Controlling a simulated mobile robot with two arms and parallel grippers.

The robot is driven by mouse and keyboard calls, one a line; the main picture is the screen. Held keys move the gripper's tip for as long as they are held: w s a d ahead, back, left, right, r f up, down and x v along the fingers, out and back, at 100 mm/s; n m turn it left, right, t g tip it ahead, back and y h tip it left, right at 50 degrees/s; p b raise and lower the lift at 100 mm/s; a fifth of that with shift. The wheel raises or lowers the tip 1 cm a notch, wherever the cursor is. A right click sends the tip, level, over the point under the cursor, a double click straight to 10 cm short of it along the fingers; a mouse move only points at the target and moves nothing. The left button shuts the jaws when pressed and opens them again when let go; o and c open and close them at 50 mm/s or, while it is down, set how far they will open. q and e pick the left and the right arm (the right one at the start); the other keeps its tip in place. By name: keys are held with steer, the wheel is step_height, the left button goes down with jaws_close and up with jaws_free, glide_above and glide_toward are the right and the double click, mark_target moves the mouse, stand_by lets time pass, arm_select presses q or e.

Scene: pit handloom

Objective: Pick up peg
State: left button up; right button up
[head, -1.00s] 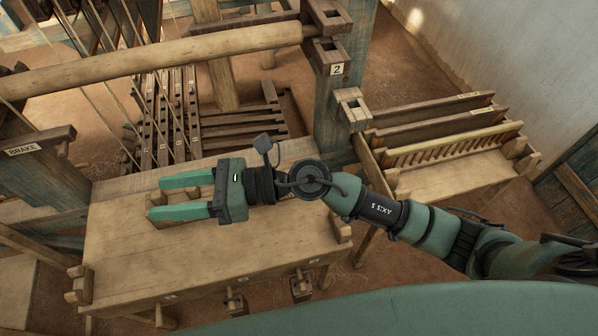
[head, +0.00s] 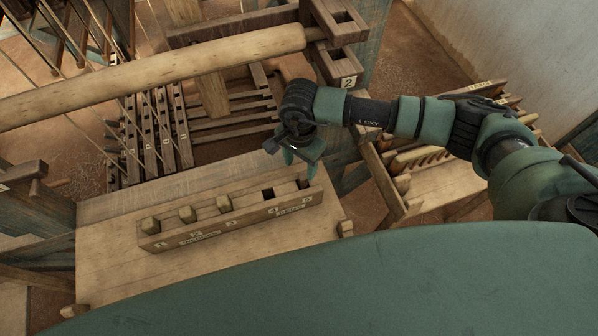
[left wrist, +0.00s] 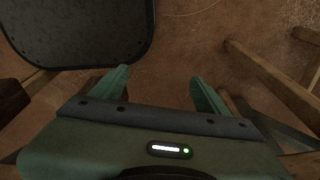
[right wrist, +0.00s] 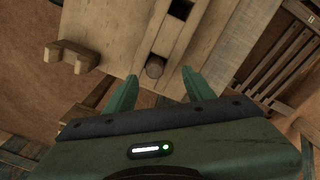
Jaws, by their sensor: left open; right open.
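A long wooden block (head: 232,216) with a row of square holes lies on the bench. In the right wrist view, a round brown peg end (right wrist: 155,68) shows between the open fingertips (right wrist: 160,76), with the dark empty hole (right wrist: 181,9) beyond. My left gripper (left wrist: 160,76) is open and empty above the floor.
The bench top (head: 110,255) is bare in front of the block. A round wooden beam (head: 150,75) crosses behind it, and a post with label 2 (head: 348,82) stands behind right. A rack of slats (head: 430,160) is at the right.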

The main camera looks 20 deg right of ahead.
mark_target(303, 177)
steer(key=shift+s+d+f+p, duration=0.1)
steer(key=shift+s+f+p, duration=0.3)
steer(key=shift+f, duration=0.15)
steer(key=shift+s+d+f+p, duration=0.1)
steer(key=shift+s+f+p, duration=0.15)
steer(key=shift+f+p, duration=0.25)
steer(key=f, duration=0.1)
steer(key=f+p, duration=0.1)
steer(key=shift+w+d+f, duration=0.15)
steer(key=shift+w+f, duration=0.15)
steer(key=shift+f, duration=1.05)
steer(key=shift+c, duration=0.3)
steer(key=c, duration=1)
arm_select(q)
steer(key=shift+g, duration=0.3)
steer(key=s+r, duration=0.2)
steer(key=s, duration=0.1)
steer(key=s+r, duration=0.1)
steer(key=shift+s, duration=0.4)
arm_select(e)
jaws_close()
steer(key=shift+r, duration=0.1)
